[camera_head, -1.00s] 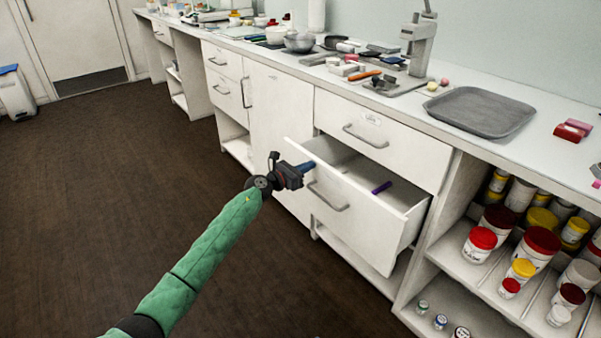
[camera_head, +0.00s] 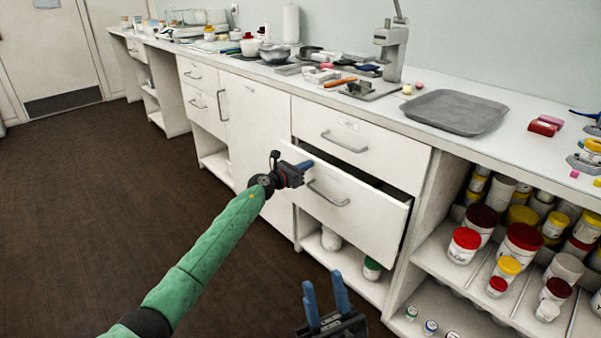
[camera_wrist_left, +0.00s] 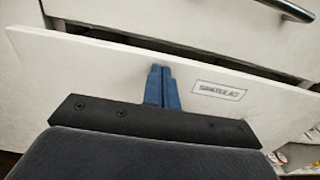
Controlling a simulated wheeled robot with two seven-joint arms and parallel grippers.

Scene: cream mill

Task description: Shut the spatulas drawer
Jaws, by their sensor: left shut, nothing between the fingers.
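The spatulas drawer (camera_head: 358,211) is the lower white drawer under the counter. It stands slightly open, with a dark gap along its top edge. Its front and label (camera_wrist_left: 219,90) fill the middle of the left wrist view. My left gripper (camera_head: 308,165) is shut and empty, its blue fingertips at the upper left part of the drawer front; they also show against the front in the left wrist view (camera_wrist_left: 161,72). The drawer's handle (camera_head: 328,194) is just right of and below it. My right gripper (camera_head: 325,292) is open and empty, low in front of the cabinet. The drawer's inside is hidden.
A shut drawer (camera_head: 360,140) sits directly above. An open shelf with several lidded jars (camera_head: 522,243) stands to the right. A grey tray (camera_head: 455,111) lies on the counter. The dark floor (camera_head: 90,220) on the left is clear.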

